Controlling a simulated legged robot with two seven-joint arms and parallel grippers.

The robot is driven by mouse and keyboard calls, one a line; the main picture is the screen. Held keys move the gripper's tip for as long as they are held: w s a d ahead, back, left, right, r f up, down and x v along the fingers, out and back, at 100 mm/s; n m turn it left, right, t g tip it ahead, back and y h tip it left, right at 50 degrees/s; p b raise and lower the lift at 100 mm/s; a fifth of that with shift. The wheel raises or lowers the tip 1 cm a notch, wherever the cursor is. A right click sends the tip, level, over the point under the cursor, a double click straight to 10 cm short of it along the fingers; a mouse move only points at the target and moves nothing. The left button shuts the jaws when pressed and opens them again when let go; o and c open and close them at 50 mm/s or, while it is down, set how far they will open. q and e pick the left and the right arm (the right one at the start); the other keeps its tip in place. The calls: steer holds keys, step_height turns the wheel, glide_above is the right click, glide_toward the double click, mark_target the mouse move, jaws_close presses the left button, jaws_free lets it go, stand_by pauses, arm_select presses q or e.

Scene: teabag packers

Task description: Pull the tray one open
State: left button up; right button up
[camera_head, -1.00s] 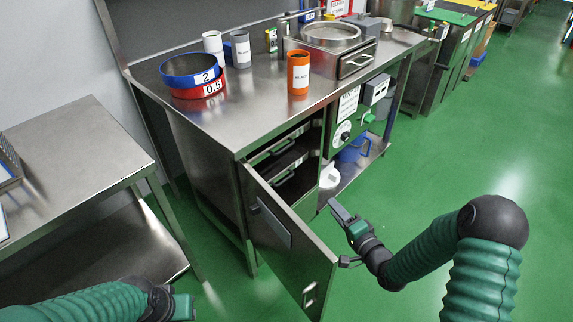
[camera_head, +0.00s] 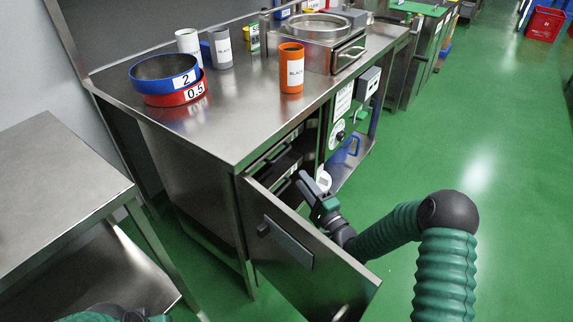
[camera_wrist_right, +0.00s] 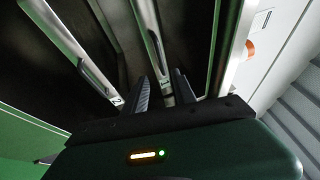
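Two metal trays with bar handles sit inside the dark cabinet, behind its swung-out door (camera_head: 335,275). The upper tray (camera_head: 268,163) shows in the head view; the lower one is mostly hidden by the door and my gripper. I cannot tell which is tray one. In the right wrist view, one tray handle (camera_wrist_right: 157,48) lies just beyond my right gripper (camera_wrist_right: 161,78), whose two fingers are apart and empty. In the head view the right gripper (camera_head: 303,186) is at the cabinet opening, behind the door. My left gripper (camera_head: 140,317) is cut off at the bottom edge.
The steel worktop (camera_head: 225,130) holds blue and red sieve rings (camera_head: 165,75), an orange cup (camera_head: 291,70), other cups and a sieve machine (camera_head: 320,40).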

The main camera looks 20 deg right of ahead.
steer(key=b+x, duration=0.2)
steer(key=x, duration=0.7)
steer(key=shift+w+a+b, duration=0.25)
steer(key=shift+w+b, duration=0.05)
steer(key=shift+b, duration=0.05)
steer(key=shift+a+r, duration=0.1)
steer(key=shift+r, duration=0.05)
steer(key=shift+c, duration=1.2)
jaws_close()
